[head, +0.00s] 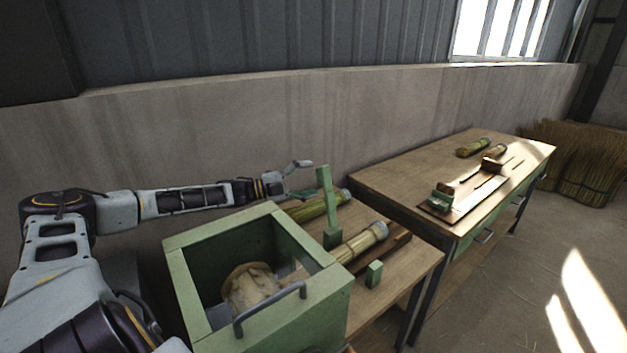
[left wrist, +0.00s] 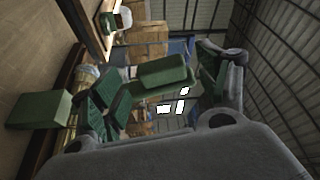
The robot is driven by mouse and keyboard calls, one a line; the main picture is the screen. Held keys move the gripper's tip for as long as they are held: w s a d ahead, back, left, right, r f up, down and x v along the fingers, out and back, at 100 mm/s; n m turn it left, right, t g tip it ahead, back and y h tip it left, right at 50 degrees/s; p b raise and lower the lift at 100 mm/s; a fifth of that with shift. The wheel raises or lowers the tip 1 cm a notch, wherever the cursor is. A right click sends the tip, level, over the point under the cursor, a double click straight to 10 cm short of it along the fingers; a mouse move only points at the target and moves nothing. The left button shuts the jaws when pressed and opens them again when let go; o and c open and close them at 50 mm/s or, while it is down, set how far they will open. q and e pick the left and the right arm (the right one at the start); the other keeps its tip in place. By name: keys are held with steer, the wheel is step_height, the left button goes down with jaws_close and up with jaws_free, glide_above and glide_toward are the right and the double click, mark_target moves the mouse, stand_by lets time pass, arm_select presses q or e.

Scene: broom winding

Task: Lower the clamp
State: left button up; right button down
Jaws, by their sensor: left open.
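The clamp (head: 325,199) is a green upright bar that stands raised from a green base on the near table, beside a bamboo-coloured bundle (head: 361,241). My left gripper (head: 309,179) is open at the bar's left side, close to its upper part, with its fingers pointing toward it. In the left wrist view a green bar (left wrist: 165,71), seemingly the clamp, shows between the spread fingers of the gripper (left wrist: 155,82). I cannot tell whether the fingers touch it. My right gripper is not in view.
A green open box (head: 210,240) with a pale sack (head: 250,287) and a grey handle stands in front of the arm. A small green block (head: 374,274) is on the near table's front edge. A second table (head: 400,177) holds more bundles and a wooden fixture. The concrete wall is behind.

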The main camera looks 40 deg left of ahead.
arm_select(q)
steer(key=shift+w+d+r, duration=0.1)
steer(key=shift+w+d, duration=0.15)
steer(key=shift+w, duration=0.05)
steer(key=shift+w+d, duration=0.15)
steer(key=shift+w, duration=0.1)
steer(key=shift+w+d, duration=0.1)
steer(key=shift+w, duration=0.05)
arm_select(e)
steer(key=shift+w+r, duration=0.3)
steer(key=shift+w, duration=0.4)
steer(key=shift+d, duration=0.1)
arm_select(q)
steer(key=shift+c, duration=1.1)
steer(key=c, duration=1.2)
steer(key=shift+d, duration=0.1)
steer(key=shift+c, duration=0.2)
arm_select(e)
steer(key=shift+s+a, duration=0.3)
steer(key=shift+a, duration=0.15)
